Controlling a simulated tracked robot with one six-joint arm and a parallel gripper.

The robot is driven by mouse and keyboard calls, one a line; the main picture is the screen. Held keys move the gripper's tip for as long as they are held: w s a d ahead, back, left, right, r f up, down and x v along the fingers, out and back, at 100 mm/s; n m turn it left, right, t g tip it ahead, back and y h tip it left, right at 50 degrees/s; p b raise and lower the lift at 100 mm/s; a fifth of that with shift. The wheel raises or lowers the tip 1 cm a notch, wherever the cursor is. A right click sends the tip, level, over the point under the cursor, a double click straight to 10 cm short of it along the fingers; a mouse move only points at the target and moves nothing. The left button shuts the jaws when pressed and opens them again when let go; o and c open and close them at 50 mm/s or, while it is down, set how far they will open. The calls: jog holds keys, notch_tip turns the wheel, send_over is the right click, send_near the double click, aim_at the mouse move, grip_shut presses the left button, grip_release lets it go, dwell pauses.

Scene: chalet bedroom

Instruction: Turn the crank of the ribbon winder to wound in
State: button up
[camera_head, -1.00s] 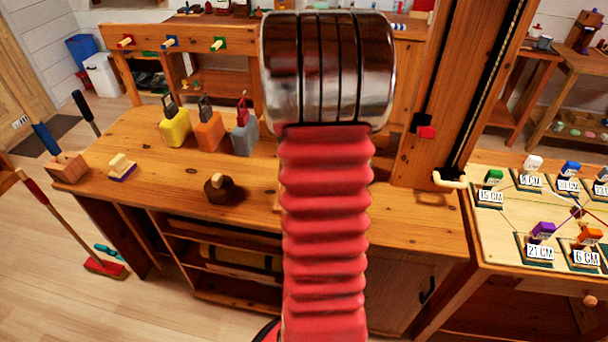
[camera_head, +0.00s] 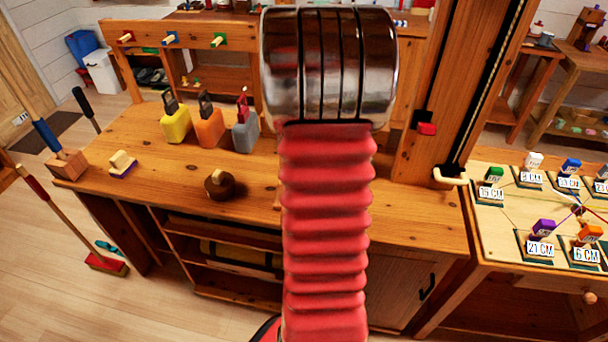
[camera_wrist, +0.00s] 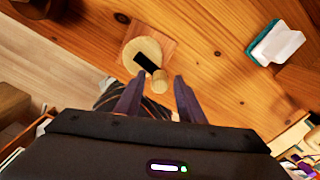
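The ribbon winder (camera_wrist: 135,49) shows in the wrist view as a round pale wooden disc on a square wooden base on the bench. A black crank arm (camera_wrist: 147,62) runs across it toward the lower right and ends in a short wooden knob (camera_wrist: 159,82). My gripper (camera_wrist: 159,78) has two purple fingers, apart, one on each side of the knob, with gaps visible. Striped material (camera_wrist: 108,96) lies below the disc, partly hidden by the left finger. In the head view my red arm covers the winder.
On the wooden bench (camera_head: 140,195) stand a yellow (camera_head: 176,124), an orange (camera_head: 209,128) and a grey block (camera_head: 245,133), and a dark round object with a wooden knob (camera_head: 219,184). A wooden post (camera_head: 445,100) rises at right. A teal and white object (camera_wrist: 275,43) lies right of the winder.

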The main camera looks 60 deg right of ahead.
jog(key=shift+o, duration=0.3)
jog(key=shift+r, duration=0.1)
notch_tip(320, 180, up, 14)
jog(key=shift+f, duration=0.2)
dwell(0.5)
jog(key=w+a+r+n+t+h, duration=0.1)
jog(key=w+a+r+n, duration=0.1)
jog(key=a+n, duration=0.9)
jog(key=w+a+r+n+t, duration=0.1)
jog(key=w+a+r+n, duration=0.1)
jog(key=a+n, duration=0.9)
jog(key=s+a+f+n+t, duration=0.1)
jog(key=s+a+n, duration=0.1)
jog(key=a+n, duration=0.6)
jog(key=s+a+f+n+t+y, duration=0.1)
jog(key=s+a+n+t, duration=0.1)
jog(key=a+n, duration=0.7)
jog(key=shift+s+n+t, duration=0.3)
jog(key=shift+s+n, duration=0.5)
jog(key=shift+n, duration=1.8)
jog(key=shift+s, duration=0.15)
jog(key=shift+c, duration=1)
